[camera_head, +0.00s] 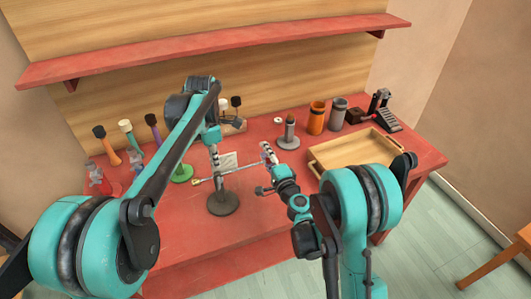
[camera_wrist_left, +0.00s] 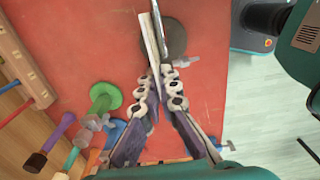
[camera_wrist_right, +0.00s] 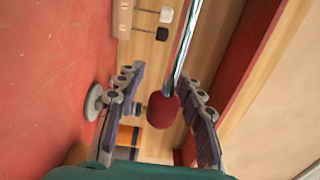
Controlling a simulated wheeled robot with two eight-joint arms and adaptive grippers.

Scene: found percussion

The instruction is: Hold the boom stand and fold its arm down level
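The boom stand has a round dark base (camera_head: 223,205) on the red table and an upright pole. Its thin metal boom arm (camera_head: 235,171) crosses the pole and slants up to the right in the head view. My left gripper (camera_head: 214,150) comes down from above onto the upper pole. In the left wrist view its fingers (camera_wrist_left: 156,78) close together around the pole. My right gripper (camera_head: 267,153) is at the boom's right end. In the right wrist view its fingers (camera_wrist_right: 158,78) are apart, with the boom (camera_wrist_right: 184,50) and a red rounded end (camera_wrist_right: 161,110) between them.
A wooden tray (camera_head: 355,151) lies at the right, with orange (camera_head: 316,118) and grey (camera_head: 338,114) cans and a pedal (camera_head: 380,108) behind it. Several mallets (camera_head: 130,138) stand at the left. A red shelf (camera_head: 210,48) runs above the table.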

